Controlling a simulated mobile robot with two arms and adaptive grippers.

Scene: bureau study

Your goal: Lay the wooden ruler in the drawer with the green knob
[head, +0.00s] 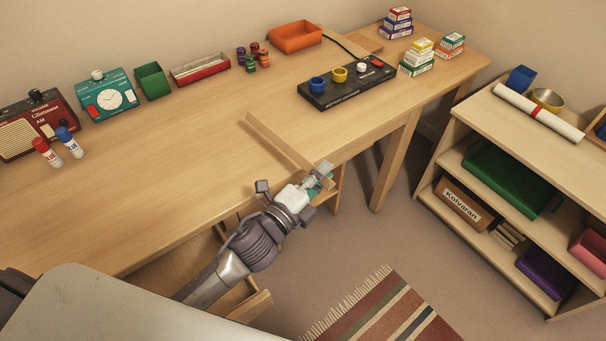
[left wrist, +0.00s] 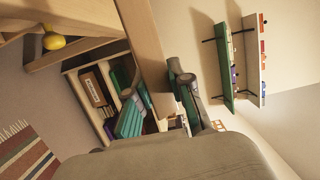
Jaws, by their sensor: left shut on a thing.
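The wooden ruler (head: 278,139) is a long, pale strip at the desk's front edge, slanting from over the desktop to my left gripper (head: 319,178). The left gripper is shut on the ruler's near end, just off the desk edge. In the left wrist view the ruler (left wrist: 143,45) runs up from between the fingers (left wrist: 180,88). Below the desk, at lower left, a wooden drawer (head: 252,307) appears pulled out, partly hidden by my arm; its knob does not show. I see no green knob. My right gripper is not in view.
The desk (head: 190,140) has a clear middle; a black button panel (head: 345,85), an orange tray (head: 295,37) and a green clock radio (head: 107,94) stand toward its back. A low shelf (head: 520,130) is at right. A yellow round thing (left wrist: 54,41) shows under the desk.

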